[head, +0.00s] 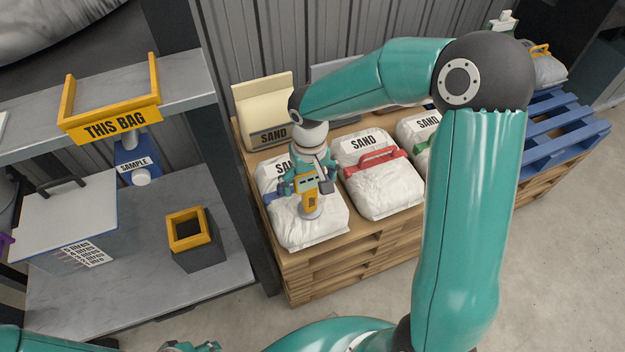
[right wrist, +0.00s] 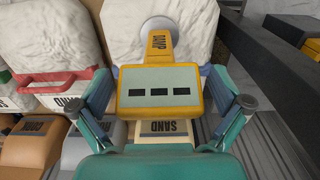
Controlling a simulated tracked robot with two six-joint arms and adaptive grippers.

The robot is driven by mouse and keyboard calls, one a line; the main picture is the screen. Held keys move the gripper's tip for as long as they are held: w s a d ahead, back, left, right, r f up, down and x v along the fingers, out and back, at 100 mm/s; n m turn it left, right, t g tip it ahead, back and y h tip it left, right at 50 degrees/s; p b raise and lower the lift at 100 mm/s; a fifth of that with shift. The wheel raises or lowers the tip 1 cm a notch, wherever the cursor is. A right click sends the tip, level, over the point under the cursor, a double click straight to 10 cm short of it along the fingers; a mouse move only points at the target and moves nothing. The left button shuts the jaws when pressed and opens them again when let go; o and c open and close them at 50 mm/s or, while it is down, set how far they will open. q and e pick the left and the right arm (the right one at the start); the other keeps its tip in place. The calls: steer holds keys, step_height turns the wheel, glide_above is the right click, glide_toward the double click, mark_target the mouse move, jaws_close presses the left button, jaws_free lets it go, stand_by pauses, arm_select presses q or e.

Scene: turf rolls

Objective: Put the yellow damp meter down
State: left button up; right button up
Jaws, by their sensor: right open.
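The yellow damp meter (head: 309,183) is over the leftmost white sand bag (head: 315,228) in the head view. In the right wrist view the damp meter (right wrist: 160,92) shows its pale face with dark windows, and its round grey end is against or just in front of a white bag. My right gripper (head: 308,184) is open, with its fingers on either side of the meter. In the right wrist view my right gripper (right wrist: 161,88) shows narrow gaps beside the meter. Of my left gripper, only a sliver (head: 190,347) seems to show at the bottom edge.
More sand bags, with a red handle (head: 378,158) on one, stand to the right on a wooden pallet (head: 330,265). A grey shelf (head: 120,290) at left holds a yellow-rimmed dark box (head: 192,245) and a lidded clear bin (head: 65,225).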

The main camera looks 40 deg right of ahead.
step_height(320, 180, up, 12)
steer(key=shift+r+p, duration=0.1)
steer(key=shift+p, duration=0.75)
steer(key=shift+d+r, duration=0.1)
steer(key=s+a+f+g+y+p, duration=0.2)
steer(key=s+a+f+p, duration=0.3)
steer(key=s+a+f, duration=0.35)
steer(key=s+a+f+g+y+p, duration=0.2)
steer(key=s+a+f+p, duration=0.4)
steer(key=s+f, duration=0.45)
steer(key=w+f+t, duration=0.2)
steer(key=w+t, duration=0.2)
steer(key=w, duration=0.1)
steer(key=shift+w+n+t, duration=0.3)
steer(key=shift+f, duration=0.1)
